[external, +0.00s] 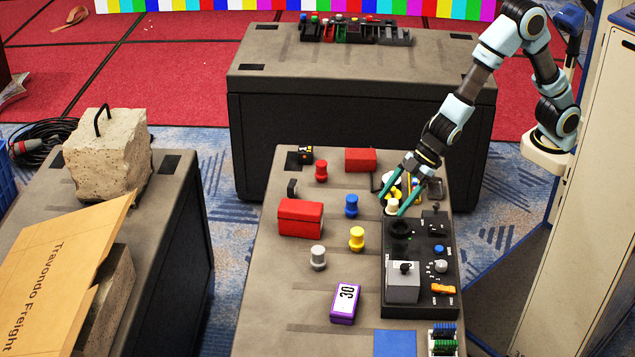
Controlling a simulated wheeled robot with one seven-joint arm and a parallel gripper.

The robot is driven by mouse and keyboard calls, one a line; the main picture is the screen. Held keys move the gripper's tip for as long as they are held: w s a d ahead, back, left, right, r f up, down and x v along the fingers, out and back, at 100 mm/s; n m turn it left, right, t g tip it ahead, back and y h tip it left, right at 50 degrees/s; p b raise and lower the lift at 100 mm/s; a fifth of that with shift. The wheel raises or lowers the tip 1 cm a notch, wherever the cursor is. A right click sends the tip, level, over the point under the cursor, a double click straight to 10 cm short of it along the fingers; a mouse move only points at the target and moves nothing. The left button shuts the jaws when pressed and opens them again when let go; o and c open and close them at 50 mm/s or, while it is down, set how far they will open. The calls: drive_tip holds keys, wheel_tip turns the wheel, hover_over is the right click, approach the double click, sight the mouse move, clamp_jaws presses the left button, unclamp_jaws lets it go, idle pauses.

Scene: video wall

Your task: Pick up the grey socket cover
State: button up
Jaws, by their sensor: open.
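A grey knob-shaped piece (318,257), which looks like the grey socket cover, stands upright on the front case (268,318), left of the black panel. Similar pieces stand near it: yellow (357,238), blue (351,206) and red (321,171). My gripper (393,211) is open, its teal fingers pointing down at the case's right side. It is up and to the right of the grey piece and well apart from it. A small whitish piece (392,207) shows between the fingertips; I cannot tell whether they touch it.
A black panel (421,240) with a grey box (403,281) and knobs lies below my gripper. Red boxes (300,218) (361,160) and a purple box (345,303) marked 30 are on the case. Bare surface surrounds the grey piece. Another case (335,68) stands behind.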

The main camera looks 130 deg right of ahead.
sight(313, 257)
drive_tip(key=w+d+f+t+y+b, duration=0.1)
drive_tip(key=w+d+f+t, duration=0.1)
drive_tip(key=w+f, duration=0.1)
drive_tip(key=w+d+f+n+t+b, duration=0.1)
drive_tip(key=w+d+f, duration=0.2)
drive_tip(key=w, duration=0.3)
drive_tip(key=w+d+f+t+y+b, duration=0.1)
drive_tip(key=w+d+f+t, duration=0.1)
drive_tip(key=w+f, duration=0.1)
drive_tip(key=shift+w+d+n+t+y, duration=0.3)
drive_tip(key=shift+w+d, duration=0.05)
drive_tip(key=shift+w, duration=0.3)
drive_tip(key=p+x, duration=0.2)
drive_tip(key=x, duration=0.8)
drive_tip(key=shift+w, duration=0.4)
clamp_jaws()
